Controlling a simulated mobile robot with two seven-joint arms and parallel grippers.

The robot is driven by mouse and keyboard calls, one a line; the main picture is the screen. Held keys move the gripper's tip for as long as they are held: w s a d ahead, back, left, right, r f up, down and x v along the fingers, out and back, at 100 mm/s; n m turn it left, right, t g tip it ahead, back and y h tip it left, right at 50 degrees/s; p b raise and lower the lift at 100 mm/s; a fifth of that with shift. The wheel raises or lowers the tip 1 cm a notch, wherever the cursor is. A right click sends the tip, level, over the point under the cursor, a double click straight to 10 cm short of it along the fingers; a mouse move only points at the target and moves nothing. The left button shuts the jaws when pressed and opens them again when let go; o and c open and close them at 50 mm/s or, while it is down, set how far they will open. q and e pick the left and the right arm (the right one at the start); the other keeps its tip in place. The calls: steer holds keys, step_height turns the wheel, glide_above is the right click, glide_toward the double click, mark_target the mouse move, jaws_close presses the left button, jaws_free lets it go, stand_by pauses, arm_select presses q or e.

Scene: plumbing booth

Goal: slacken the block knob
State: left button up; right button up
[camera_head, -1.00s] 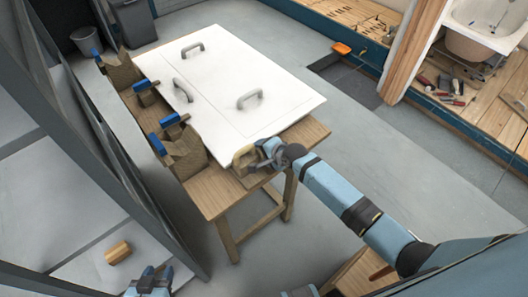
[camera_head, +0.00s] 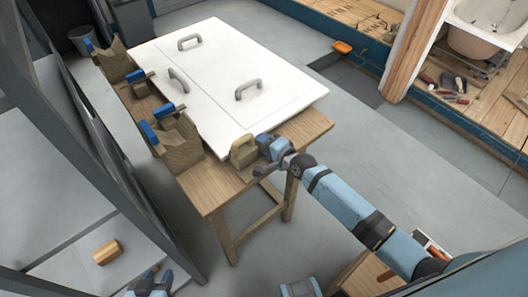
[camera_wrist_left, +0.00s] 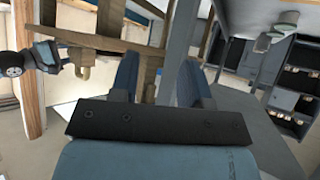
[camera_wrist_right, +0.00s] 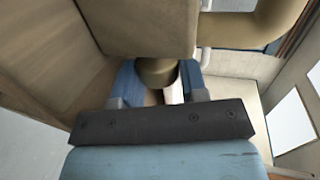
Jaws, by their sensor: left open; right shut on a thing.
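A tan wooden block (camera_head: 243,153) with a curved, handle-like top stands at the near right corner of the workbench. My right gripper (camera_head: 264,142) is at its right side. In the right wrist view the block (camera_wrist_right: 140,25) fills the top. Its brownish round knob (camera_wrist_right: 157,72) sits between the blue fingers of my right gripper (camera_wrist_right: 158,88), which are shut on it. In the head view the knob is hidden by the gripper. My left gripper (camera_head: 150,284) is low at the bottom left, away from the bench. In the left wrist view its fingers (camera_wrist_left: 160,80) are apart and empty.
The wooden workbench (camera_head: 215,190) carries a white panel (camera_head: 205,105) with grey handles. Wooden supports with blue clamps (camera_head: 180,140) line its left edge. A grey partition (camera_head: 95,140) stands left. Clear floor (camera_head: 400,175) lies right of the bench.

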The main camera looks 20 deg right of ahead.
steer(key=shift+f+t+b, duration=0.1)
steer(key=shift+t+b, duration=0.3)
steer(key=shift+b, duration=0.1)
steer(key=o, duration=0.9)
steer(key=v, duration=1.4)
steer(key=shift+p, duration=0.45)
steer(key=shift+d, duration=0.1)
